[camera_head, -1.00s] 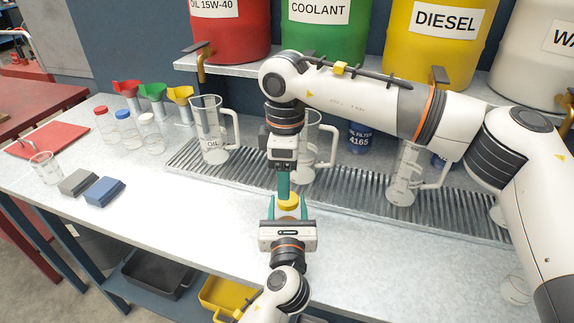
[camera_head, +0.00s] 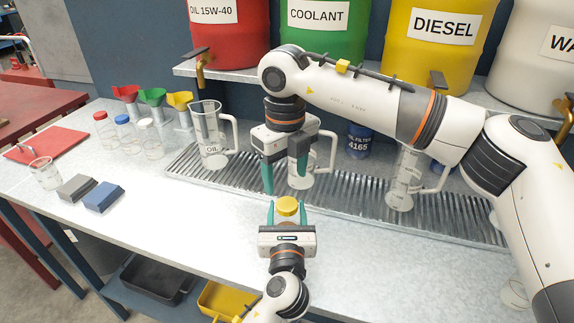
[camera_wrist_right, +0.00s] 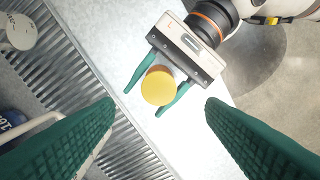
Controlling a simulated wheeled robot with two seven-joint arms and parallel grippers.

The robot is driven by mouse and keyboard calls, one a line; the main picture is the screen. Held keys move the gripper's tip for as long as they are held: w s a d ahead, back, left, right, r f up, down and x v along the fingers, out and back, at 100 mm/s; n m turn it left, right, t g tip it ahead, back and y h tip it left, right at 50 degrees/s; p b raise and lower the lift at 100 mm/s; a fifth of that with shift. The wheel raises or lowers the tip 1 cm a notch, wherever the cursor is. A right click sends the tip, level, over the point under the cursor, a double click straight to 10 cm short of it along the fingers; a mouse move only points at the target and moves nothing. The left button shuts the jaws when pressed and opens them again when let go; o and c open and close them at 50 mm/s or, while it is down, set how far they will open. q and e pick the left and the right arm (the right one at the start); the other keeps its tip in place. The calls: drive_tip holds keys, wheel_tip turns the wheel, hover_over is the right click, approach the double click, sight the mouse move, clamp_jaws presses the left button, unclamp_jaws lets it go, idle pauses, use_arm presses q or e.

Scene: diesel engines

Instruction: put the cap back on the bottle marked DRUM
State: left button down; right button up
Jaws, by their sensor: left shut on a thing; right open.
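A yellow cap (camera_head: 288,206) sits on top of the small clear bottle (camera_head: 287,220); the cap also shows from above in the right wrist view (camera_wrist_right: 158,88). Whether it is fully tightened cannot be told. My left gripper (camera_head: 287,213) is shut on the bottle, its green fingers on either side, above the front of the bench. The cap hides most of the bottle in the wrist view, and no DRUM marking is readable. My right gripper (camera_head: 284,182) is open and empty, above and behind the cap; its fingers (camera_wrist_right: 160,103) stand apart on either side in the wrist view.
Measuring jugs (camera_head: 209,140) stand on or near the ribbed drain grate (camera_head: 345,190) behind the grippers. Several bottles with red, blue and white caps (camera_head: 123,118) stand at left, near coloured funnels (camera_head: 152,97). Pads (camera_head: 103,196) lie at left front. The bench between is clear.

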sight(287, 203)
drive_tip(key=n, duration=0.4)
drive_tip(key=shift+r+n, duration=0.15)
drive_tip(key=shift+n, duration=0.25)
drive_tip(key=n, duration=0.4)
drive_tip(key=shift+r+n, duration=0.15)
drive_tip(key=shift+n, duration=0.15)
drive_tip(key=n, duration=0.4)
drive_tip(key=shift+r+n, duration=0.15)
drive_tip(key=shift+n, duration=0.15)
drive_tip(key=n, duration=0.6)
drive_tip(key=shift+d+r, duration=0.1)
drive_tip(key=shift+r, duration=0.05)
drive_tip(key=shift+f, duration=4)
drive_tip(key=c, duration=1)
drive_tip(key=shift+c, duration=0.2)
